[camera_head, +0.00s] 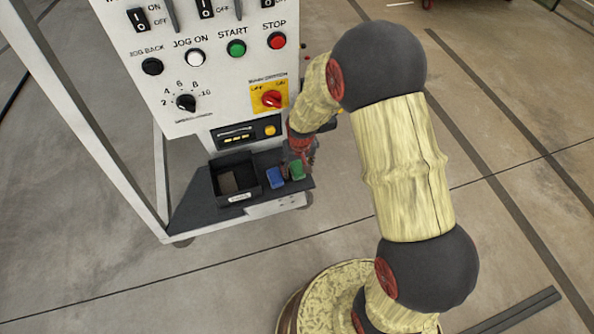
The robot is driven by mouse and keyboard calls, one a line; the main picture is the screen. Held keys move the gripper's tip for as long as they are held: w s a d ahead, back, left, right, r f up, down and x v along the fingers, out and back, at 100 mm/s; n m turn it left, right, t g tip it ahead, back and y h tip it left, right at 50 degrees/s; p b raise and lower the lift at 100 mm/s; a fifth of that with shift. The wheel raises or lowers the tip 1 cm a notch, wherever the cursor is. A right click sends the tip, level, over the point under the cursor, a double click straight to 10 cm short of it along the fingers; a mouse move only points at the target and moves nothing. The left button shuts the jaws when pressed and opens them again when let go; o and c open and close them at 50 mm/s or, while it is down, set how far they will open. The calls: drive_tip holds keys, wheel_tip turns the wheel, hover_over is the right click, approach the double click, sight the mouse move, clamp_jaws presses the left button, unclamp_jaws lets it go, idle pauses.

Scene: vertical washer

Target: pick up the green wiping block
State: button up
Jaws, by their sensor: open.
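The green wiping block (297,170) stands on the dark shelf (206,206) at the foot of the control panel, near the shelf's right end. My gripper (299,163) is right at the green block, pointing down, and partly covers it. It is open. The fingertips are small and dark here, so I cannot tell whether they touch the block or are around it. A blue block (275,178) stands just left of the green one. A reddish block (284,171) shows partly between them, behind.
A black open bin (214,180) with a brown piece (229,182) inside stands left of the blocks. The white control panel (207,84) with buttons and knobs rises behind the shelf. A white frame post (90,130) stands at left. The floor on the right is mostly clear.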

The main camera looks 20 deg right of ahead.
sight(297, 166)
drive_tip(key=shift+c, duration=1)
drive_tip(key=c, duration=1.1)
drive_tip(key=shift+r, duration=0.45)
wheel_tip(297, 166, up, 2)
drive_tip(key=shift+r+p, duration=0.1)
drive_tip(key=shift+p, duration=0.4)
drive_tip(key=s+r+p, duration=0.4)
drive_tip(key=s+r, duration=0.6)
drive_tip(key=s, duration=0.4)
drive_tip(key=shift+p, duration=0.35)
